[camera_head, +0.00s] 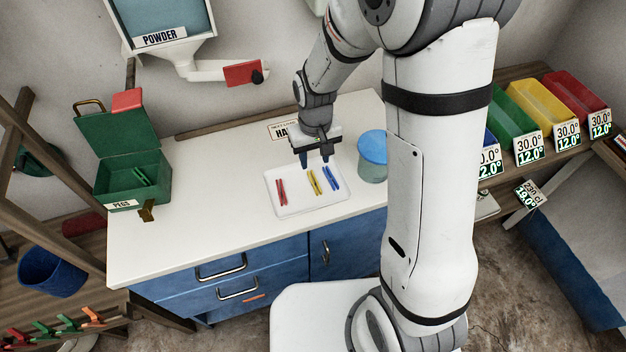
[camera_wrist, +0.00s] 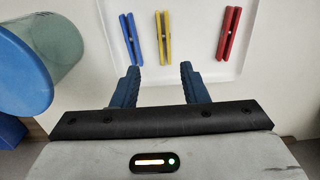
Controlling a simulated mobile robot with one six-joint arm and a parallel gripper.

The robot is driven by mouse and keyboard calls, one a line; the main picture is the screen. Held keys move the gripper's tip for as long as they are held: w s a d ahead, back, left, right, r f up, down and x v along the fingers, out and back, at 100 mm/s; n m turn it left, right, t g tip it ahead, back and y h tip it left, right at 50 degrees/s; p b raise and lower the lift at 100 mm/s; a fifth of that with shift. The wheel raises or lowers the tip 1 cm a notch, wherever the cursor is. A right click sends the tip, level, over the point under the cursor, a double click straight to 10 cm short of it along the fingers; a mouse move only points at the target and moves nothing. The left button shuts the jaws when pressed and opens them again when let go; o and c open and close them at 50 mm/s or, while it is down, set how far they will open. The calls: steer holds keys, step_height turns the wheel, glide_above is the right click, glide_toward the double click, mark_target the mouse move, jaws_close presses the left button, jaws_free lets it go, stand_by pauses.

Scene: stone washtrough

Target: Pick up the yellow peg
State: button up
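The yellow peg (camera_head: 314,182) lies on a white tray (camera_head: 301,206) on the counter, between a red peg (camera_head: 282,191) on its left and a blue peg (camera_head: 330,178) on its right. In the wrist view the yellow peg (camera_wrist: 164,38) lies beyond the fingertips, between the blue peg (camera_wrist: 131,39) and the red peg (camera_wrist: 229,33). My gripper (camera_head: 316,161) is open and empty above the tray's back edge. In the wrist view its two blue fingers (camera_wrist: 159,72) stand apart, with the yellow peg in line with the gap between them.
A blue-lidded jar (camera_head: 373,158) stands just right of the tray. A green box labelled PEGS (camera_head: 128,180) stands open at the counter's left with green pegs inside. The counter between box and tray is mostly clear. Coloured bins (camera_head: 540,105) line the right shelf.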

mark_target(313, 178)
steer(key=f, duration=0.4)
steer(key=s+f+p, duration=0.1)
steer(key=f, duration=0.1)
steer(key=shift+a, duration=0.25)
jaws_close()
